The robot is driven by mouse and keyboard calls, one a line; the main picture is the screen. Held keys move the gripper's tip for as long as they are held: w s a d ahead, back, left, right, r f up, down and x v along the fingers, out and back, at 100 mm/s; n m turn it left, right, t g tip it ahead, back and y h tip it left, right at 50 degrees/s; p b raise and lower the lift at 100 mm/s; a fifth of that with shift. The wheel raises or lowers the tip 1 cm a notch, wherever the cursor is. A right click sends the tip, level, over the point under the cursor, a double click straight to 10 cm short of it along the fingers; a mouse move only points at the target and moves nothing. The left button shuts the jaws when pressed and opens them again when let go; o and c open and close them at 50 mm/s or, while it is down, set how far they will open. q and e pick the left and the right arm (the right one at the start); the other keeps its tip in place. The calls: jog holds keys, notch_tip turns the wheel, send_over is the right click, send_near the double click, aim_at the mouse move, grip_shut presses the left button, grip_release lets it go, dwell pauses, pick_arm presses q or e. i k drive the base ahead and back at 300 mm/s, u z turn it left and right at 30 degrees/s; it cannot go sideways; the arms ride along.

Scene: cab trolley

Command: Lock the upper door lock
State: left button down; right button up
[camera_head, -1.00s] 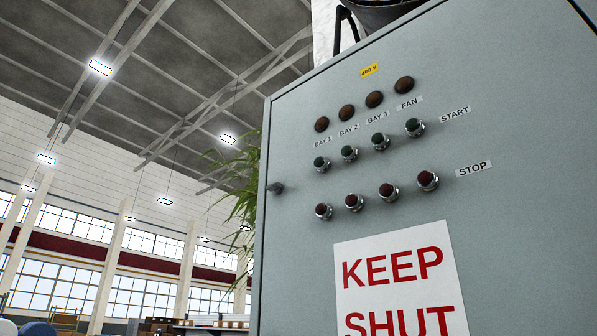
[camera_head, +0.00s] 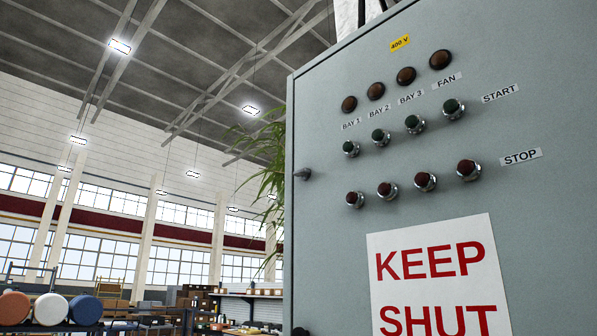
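The grey cabinet door (camera_head: 330,250) fills the right side of the head view. The upper door lock (camera_head: 303,174) is a small dark knob with a pointed handle near the door's left edge, lying roughly horizontal. Part of a second dark fitting (camera_head: 300,331) shows lower on the same edge, cut by the bottom of the picture. Neither of my grippers is in view.
The door carries lamps, green START buttons (camera_head: 414,123), red STOP buttons (camera_head: 425,181) and a KEEP SHUT sign (camera_head: 437,275). A plant (camera_head: 268,155) shows behind the cabinet. Drums (camera_head: 50,308) and shelves with boxes stand far left.

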aim_at(304, 172)
jog(key=u, duration=1.65)
jog(key=i, duration=2.3)
jog(key=z, duration=2.7)
